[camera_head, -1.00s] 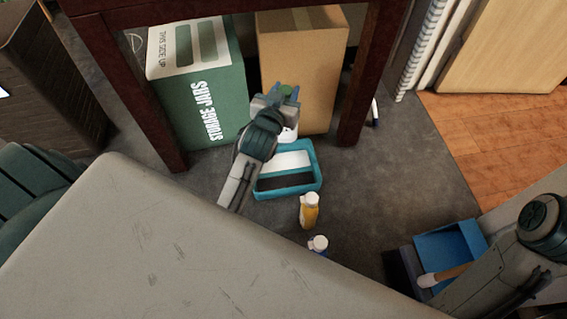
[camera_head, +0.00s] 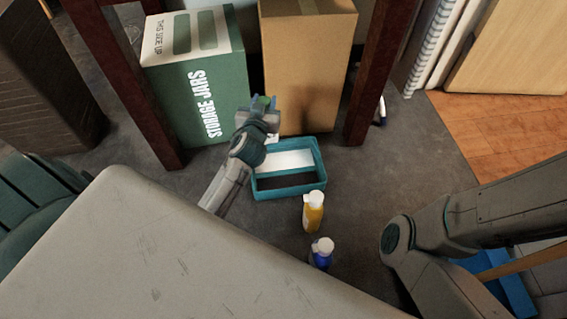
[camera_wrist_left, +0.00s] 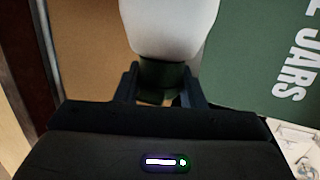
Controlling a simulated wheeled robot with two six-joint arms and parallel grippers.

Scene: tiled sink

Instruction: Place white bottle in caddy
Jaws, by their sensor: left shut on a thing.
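My left gripper (camera_head: 262,104) is shut on the white bottle (camera_wrist_left: 170,28). In the left wrist view its fingers close on the bottle's dark green neck, and the white body extends beyond them. In the head view the green top (camera_head: 262,101) shows between the fingers; most of the body is hidden by the gripper. The teal caddy (camera_head: 289,192) stands on the grey floor just below and right of the gripper in the picture. It has a pale panel inside, and no bottle is visible in it. My right gripper is out of view.
A yellow bottle (camera_head: 313,212) and a blue bottle (camera_head: 321,256), both white-capped, stand in front of the caddy. A green storage jars box (camera_head: 195,90) and a cardboard box (camera_head: 306,70) stand behind. A dark table leg (camera_head: 368,80) rises right of them.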

